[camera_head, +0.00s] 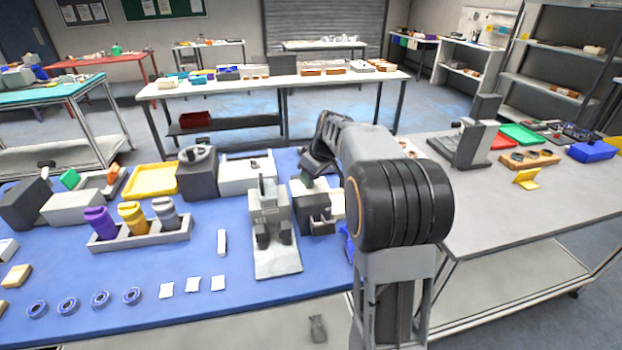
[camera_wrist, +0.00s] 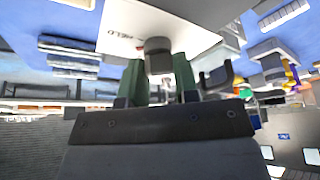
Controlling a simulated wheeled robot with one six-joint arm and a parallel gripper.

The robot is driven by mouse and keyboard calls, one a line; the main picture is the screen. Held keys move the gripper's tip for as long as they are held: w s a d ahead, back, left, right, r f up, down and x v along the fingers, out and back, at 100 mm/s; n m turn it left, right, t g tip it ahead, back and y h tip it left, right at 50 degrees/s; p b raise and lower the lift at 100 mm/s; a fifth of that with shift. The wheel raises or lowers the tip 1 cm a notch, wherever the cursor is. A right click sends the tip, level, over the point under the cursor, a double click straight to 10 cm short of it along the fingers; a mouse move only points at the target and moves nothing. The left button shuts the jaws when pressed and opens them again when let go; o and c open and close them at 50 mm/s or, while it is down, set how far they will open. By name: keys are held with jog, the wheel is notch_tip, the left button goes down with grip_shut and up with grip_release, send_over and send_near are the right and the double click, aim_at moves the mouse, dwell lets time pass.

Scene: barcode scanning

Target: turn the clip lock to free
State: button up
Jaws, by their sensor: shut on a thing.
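My gripper (camera_wrist: 159,66) is shut on a dark round knob (camera_wrist: 157,45), with one green finger on each side of it. I take this knob to be the clip lock. It stands by a white plate (camera_wrist: 118,22) that carries printed lettering, which seems to read "HELD". Which way the knob points cannot be told. In the head view my gripper (camera_head: 308,180) reaches down onto a dark and white device (camera_head: 317,218) on the blue mat (camera_head: 180,275). My arm hides the device's right side, and the knob itself is not clear there.
A grey clamp-like stand (camera_head: 270,225) is close left of the device. A grey rack (camera_head: 140,237) with purple, yellow and grey bottles stands farther left. Bearings (camera_head: 68,306) and white squares (camera_head: 192,285) lie at the front. A grey table (camera_head: 500,215) is to the right.

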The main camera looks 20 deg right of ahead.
jog(key=n, duration=0.2)
jog(key=n+g+y, duration=0.1)
jog(key=n, duration=0.2)
jog(key=shift+w+d+n+y, duration=0.1)
jog(key=shift+n+y, duration=0.2)
jog(key=shift+n+g+y+p, duration=0.35)
jog(key=shift+n+g, duration=0.65)
jog(key=shift+n, duration=1.2)
jog(key=o, duration=0.9)
jog(key=shift+r, duration=0.15)
jog(key=p+v, duration=0.1)
jog(key=v, duration=1.2)
jog(key=shift+w+d+r+p, duration=0.1)
jog(key=shift+r+p, duration=0.15)
jog(key=shift+p, duration=0.1)
